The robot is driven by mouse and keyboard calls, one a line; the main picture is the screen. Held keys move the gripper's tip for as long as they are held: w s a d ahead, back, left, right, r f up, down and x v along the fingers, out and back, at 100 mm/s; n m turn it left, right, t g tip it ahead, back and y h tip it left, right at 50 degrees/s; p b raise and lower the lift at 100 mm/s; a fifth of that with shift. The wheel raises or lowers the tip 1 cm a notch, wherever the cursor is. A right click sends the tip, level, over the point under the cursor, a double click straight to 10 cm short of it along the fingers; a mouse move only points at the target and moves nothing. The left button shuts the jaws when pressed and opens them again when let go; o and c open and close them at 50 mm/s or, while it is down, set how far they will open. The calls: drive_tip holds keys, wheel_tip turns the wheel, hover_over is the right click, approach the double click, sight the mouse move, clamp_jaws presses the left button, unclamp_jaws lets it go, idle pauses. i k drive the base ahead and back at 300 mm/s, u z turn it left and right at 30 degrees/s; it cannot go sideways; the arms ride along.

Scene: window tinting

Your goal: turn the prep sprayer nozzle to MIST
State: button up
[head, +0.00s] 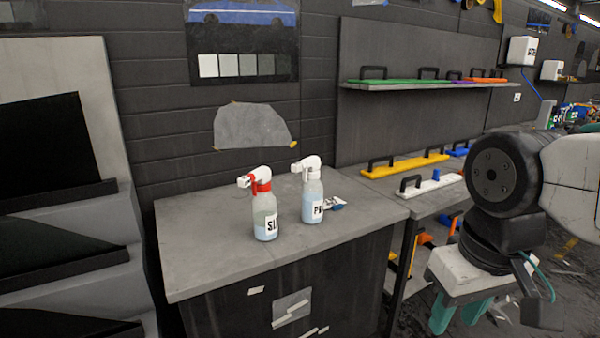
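The prep sprayer (313,205) stands upright on the grey bench top, a clear bottle with pale blue liquid, a white spray head and a label that seems to start "PR". Its white nozzle (297,169) points left; its setting is too small to read. Left of it and slightly nearer stands a similar sprayer (264,212) with a red collar and a label starting "SL". My gripper (459,318) hangs at the lower right, well right of and apart from both bottles. Its teal fingers point down and stand apart, with nothing seen between them.
The bench top (205,235) is clear left of the bottles. A small blue and white item (335,203) lies right of the prep sprayer. A dark stepped rack (60,200) stands left.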

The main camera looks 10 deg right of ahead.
sight(298, 167)
drive_tip(key=u, duration=0.55)
drive_tip(key=i, duration=0.95)
drive_tip(key=z, duration=0.75)
drive_tip(key=i, duration=0.35)
drive_tip(key=z, duration=0.35)
